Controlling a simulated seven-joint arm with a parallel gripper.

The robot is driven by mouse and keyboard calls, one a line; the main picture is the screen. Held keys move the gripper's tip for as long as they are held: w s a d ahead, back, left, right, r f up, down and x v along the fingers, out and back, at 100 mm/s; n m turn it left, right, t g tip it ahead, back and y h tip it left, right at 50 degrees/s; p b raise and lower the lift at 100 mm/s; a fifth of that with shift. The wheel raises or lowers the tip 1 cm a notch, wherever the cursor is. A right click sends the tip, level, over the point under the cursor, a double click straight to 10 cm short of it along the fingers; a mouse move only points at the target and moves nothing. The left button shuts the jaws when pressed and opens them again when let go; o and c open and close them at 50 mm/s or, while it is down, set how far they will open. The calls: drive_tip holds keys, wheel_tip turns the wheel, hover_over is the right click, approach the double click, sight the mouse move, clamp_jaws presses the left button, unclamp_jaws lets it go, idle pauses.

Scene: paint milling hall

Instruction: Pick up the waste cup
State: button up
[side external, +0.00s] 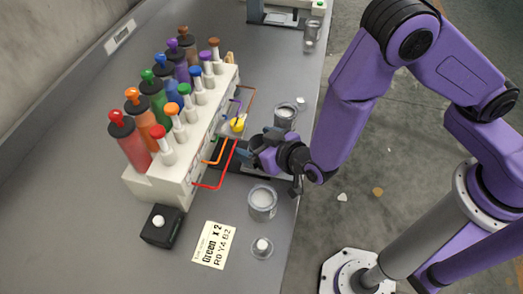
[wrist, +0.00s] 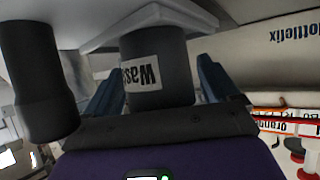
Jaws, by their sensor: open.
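The waste cup (wrist: 170,98) is a dark grey cylinder with a white label whose visible letters read "Was", in the middle of the wrist view. It stands against a pale plate, which is at the top of that upside-down picture. My gripper (wrist: 158,82) is open, with one blue finger on each side of the cup. A grip on it does not show. In the side external view my gripper (side external: 262,143) is low beside the white dispenser rack (side external: 160,186). I cannot make out the waste cup's label there; my gripper hides part of that spot.
Another dark cylinder (wrist: 38,75) stands close by in the wrist view. Coloured tubes bend out from the rack near my gripper. A clear cup (side external: 285,115) is behind my gripper, and another (side external: 262,204) is in front. A card (side external: 214,244) and black button box (side external: 162,226) lie nearer.

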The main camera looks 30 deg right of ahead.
drive_tip(key=c, duration=1.1)
drive_tip(key=shift+r, duration=0.15)
